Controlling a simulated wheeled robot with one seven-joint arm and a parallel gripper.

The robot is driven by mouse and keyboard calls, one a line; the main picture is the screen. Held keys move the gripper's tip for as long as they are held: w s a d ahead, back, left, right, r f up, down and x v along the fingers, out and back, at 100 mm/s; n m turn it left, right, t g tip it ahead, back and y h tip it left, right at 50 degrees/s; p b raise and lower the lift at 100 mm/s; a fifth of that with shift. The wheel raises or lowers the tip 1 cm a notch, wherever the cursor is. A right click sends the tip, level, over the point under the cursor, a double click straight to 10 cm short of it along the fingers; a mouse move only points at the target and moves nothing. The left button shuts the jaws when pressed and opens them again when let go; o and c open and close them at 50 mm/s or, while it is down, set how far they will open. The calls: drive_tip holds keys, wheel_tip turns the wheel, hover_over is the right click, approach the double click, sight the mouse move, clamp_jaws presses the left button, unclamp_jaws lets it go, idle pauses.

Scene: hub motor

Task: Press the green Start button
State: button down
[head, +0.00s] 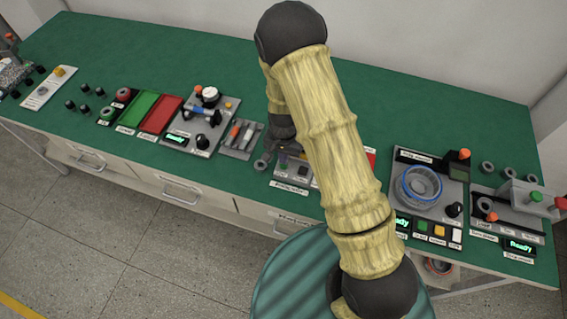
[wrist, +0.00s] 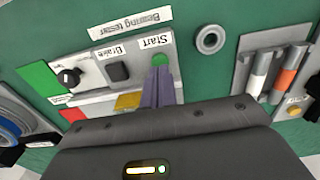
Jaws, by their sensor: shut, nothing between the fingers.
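The green Start button (wrist: 159,58) shows in the wrist view on a grey panel, beside a label reading "Start". My gripper (wrist: 159,72) is shut, its two purple fingers together and empty. In the picture the fingertips lie right at the button and cover its lower part. Whether they touch it or hover just above it I cannot tell. In the head view my gripper (head: 282,160) is over the bearing tester panel (head: 291,183), largely behind my arm. I cannot make out the button there.
The panel also carries a dark button (wrist: 117,71), a black knob (wrist: 69,77) and a yellow block (wrist: 128,101). A grey ring (wrist: 209,40) lies on the green table. A tool holder (head: 240,139) stands left of the panel, and a station with a blue ring (head: 421,185) stands right.

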drive_tip(key=shift+f+b, duration=0.75)
drive_tip(key=shift+f, duration=0.35)
idle(0.3)
drive_tip(key=shift+r, duration=0.1)
drive_tip(key=shift+r+p, duration=2.9)
drive_tip(key=shift+r, duration=0.6)
wheel_tip(320, 180, up, 7)
drive_tip(key=p, duration=0.5)
drive_tip(key=shift+p, duration=0.3)
